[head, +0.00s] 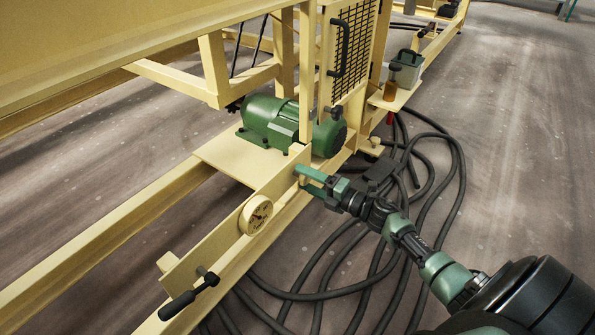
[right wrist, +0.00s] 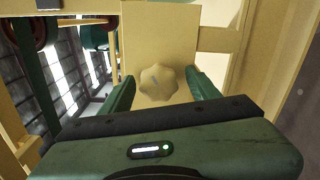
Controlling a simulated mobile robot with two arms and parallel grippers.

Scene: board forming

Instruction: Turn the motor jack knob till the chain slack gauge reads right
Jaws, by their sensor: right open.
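The knob (right wrist: 159,84) is cream and lobed, with a mark on its face, on a cream plate in the right wrist view. My right gripper (right wrist: 161,78) is open, with one green finger on each side of the knob; I cannot tell whether they touch it. In the head view the right gripper (head: 304,178) is at the beam below the green motor (head: 272,122) and largely hides the knob. The round gauge (head: 256,214) is on the beam to its left; its reading is too small to tell. My left gripper is not in view.
A black-handled lever (head: 189,297) sticks out at the beam's near end. Black hoses (head: 375,262) lie coiled on the floor beneath my right arm. A mesh guard (head: 352,50) stands behind the motor. A small shelf (head: 393,97) holds a bottle and a box. The floor at right is clear.

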